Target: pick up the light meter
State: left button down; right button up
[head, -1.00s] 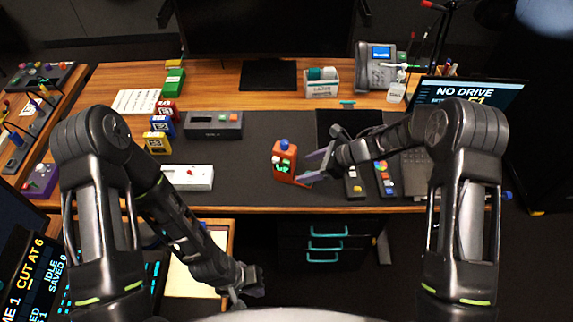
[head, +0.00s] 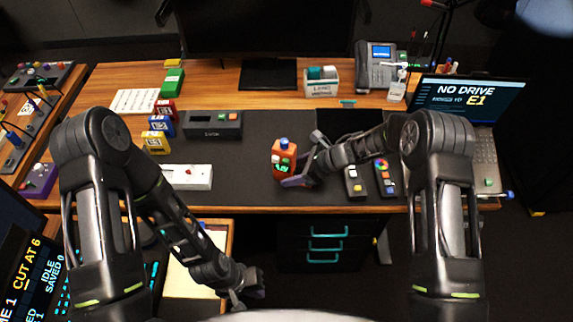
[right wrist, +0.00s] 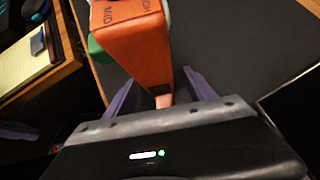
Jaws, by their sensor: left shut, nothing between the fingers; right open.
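In the right wrist view the purple fingers of this gripper (right wrist: 160,80) lie on either side of the body's near end; contact cannot be told. My left gripper (head: 246,287) is shut and empty, low in front of the desk.
A white box with a red knob (head: 187,177) and a grey box (head: 214,124) stand left of the meter. A laptop (head: 468,105) is further right.

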dwell(0.5)
jog(key=shift+r, duration=0.1)
grip_shut()
dwell(0.4)
jog(key=shift+r, duration=0.15)
